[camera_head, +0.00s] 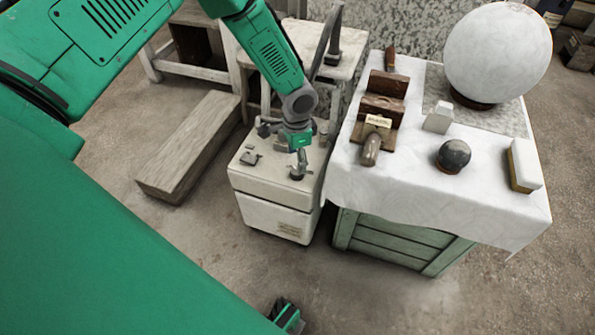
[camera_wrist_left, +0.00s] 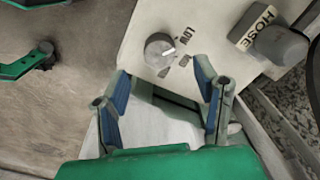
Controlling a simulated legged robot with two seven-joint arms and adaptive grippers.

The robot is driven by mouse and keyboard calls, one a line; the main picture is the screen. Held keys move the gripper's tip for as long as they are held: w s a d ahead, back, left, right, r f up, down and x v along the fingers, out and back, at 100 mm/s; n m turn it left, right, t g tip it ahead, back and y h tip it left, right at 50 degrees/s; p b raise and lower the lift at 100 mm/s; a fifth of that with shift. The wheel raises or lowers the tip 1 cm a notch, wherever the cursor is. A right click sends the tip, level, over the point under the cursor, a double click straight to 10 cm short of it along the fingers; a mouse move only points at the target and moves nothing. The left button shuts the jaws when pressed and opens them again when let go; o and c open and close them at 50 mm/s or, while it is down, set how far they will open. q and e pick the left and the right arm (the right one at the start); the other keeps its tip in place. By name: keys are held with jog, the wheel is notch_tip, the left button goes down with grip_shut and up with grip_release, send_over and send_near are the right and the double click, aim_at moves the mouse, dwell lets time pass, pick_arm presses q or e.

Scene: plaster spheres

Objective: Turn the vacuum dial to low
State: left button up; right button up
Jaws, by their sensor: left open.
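The vacuum (camera_head: 262,185) is a cream box on the floor, left of the cloth-covered table. Its grey round dial (camera_wrist_left: 160,50) shows in the left wrist view, with a white pointer mark toward the right. The word LOW (camera_wrist_left: 183,34) is printed up and right of the dial; other marks right of and below it are too small to read. My left gripper (camera_head: 299,160) is over the vacuum's top. In the left wrist view its blue-padded fingers (camera_wrist_left: 161,70) are open and empty, with the dial just beyond the tips.
A HOSE label (camera_wrist_left: 258,25) and a grey port (camera_wrist_left: 281,44) sit right of the dial. The table (camera_head: 385,195) on the right holds a large white sphere (camera_head: 497,52), a dark ball (camera_head: 454,156) and a brush block (camera_head: 524,165). A wooden beam (camera_head: 190,147) lies left.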

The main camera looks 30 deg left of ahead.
aim_at(297, 173)
pick_arm(q)
notch_tip(297, 173, down, 6)
jog(key=shift+r+b, duration=0.1)
jog(key=shift+b, duration=0.75)
